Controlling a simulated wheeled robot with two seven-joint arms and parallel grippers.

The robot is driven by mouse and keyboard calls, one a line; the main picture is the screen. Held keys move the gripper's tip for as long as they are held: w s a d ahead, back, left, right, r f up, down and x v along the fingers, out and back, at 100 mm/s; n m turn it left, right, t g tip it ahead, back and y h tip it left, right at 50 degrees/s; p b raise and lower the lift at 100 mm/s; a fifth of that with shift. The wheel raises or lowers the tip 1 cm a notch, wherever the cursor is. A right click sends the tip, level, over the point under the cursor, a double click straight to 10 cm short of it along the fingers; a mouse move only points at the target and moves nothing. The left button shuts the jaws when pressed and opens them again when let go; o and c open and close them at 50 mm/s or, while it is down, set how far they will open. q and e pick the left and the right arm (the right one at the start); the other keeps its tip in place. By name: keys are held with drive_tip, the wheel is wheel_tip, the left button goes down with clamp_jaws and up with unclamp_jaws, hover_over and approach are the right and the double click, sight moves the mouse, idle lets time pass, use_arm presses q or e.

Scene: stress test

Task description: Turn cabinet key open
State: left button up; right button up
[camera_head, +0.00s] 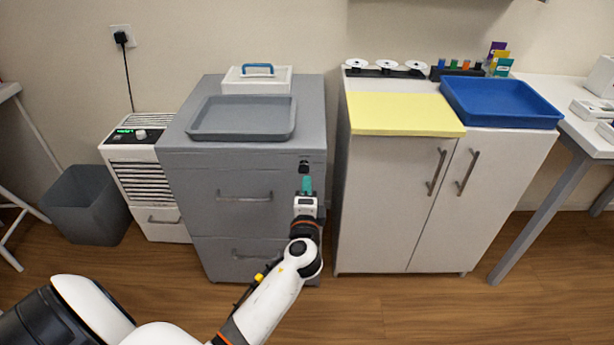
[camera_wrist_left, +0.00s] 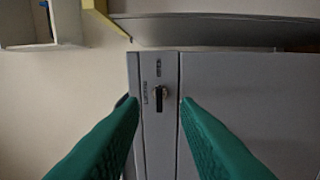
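The grey cabinet (camera_head: 185,195) has a dark key in its lock (camera_head: 304,166) at the upper right of its front. In the left wrist view the black key (camera_wrist_left: 161,98) sits in a narrow lock strip with small markings beside it. My left gripper (camera_head: 307,184), with teal fingers, is just below and in front of the lock in the head view. In the left wrist view its two fingers (camera_wrist_left: 161,110) are apart, one on each side of the key, with a gap to it on both sides. Nothing is held. My right gripper is not in view.
A grey tray (camera_head: 243,136) and a white box with a blue handle (camera_head: 257,85) are on the cabinet top. A white cupboard (camera_head: 385,205) with a yellow board (camera_head: 402,112) stands close on the right. A bin (camera_head: 85,205) and a heater-like unit (camera_head: 140,172) are on the left.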

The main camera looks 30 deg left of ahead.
use_arm(q)
drive_tip(key=v, duration=0.4)
drive_tip(key=shift+s+d, duration=0.15)
drive_tip(key=shift+s, duration=0.1)
drive_tip(key=shift+f, duration=0.1)
